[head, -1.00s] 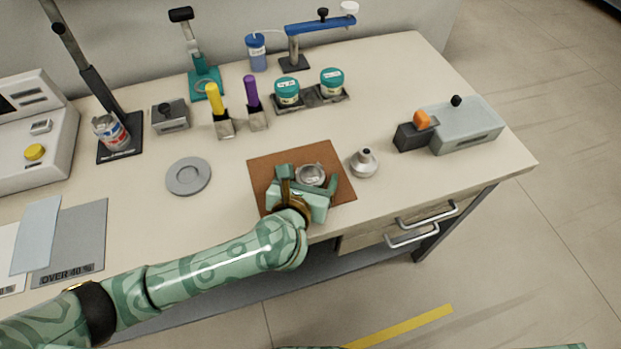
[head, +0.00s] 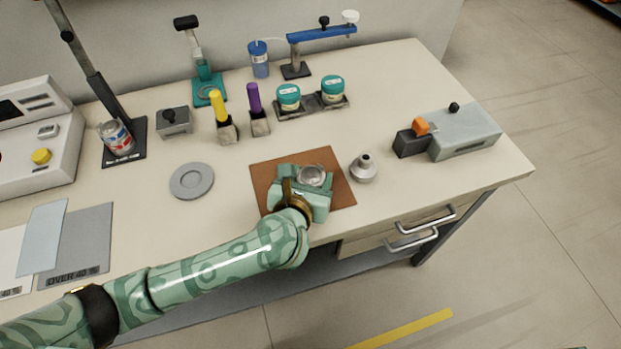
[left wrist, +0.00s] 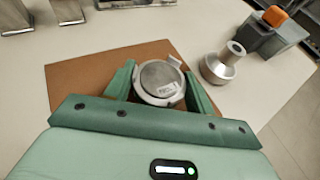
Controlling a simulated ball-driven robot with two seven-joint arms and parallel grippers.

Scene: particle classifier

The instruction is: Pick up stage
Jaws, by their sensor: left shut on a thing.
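The stage (head: 312,174), a small round metal piece with a pale label, is at the brown mat (head: 335,197) near the table's front edge. It also shows in the left wrist view (left wrist: 161,78), with a small tab at its upper right. My left gripper (head: 307,181) comes in from the front. Its two green fingers are closed on the stage from both sides, as the left wrist view shows. I cannot tell whether the stage touches the mat. My right gripper is not in view.
A metal funnel-like piece (head: 363,168) stands just right of the mat. A grey block device with an orange part (head: 464,130) is further right. A grey disc (head: 191,181) lies left. Jars, yellow and purple tools and stands line the back.

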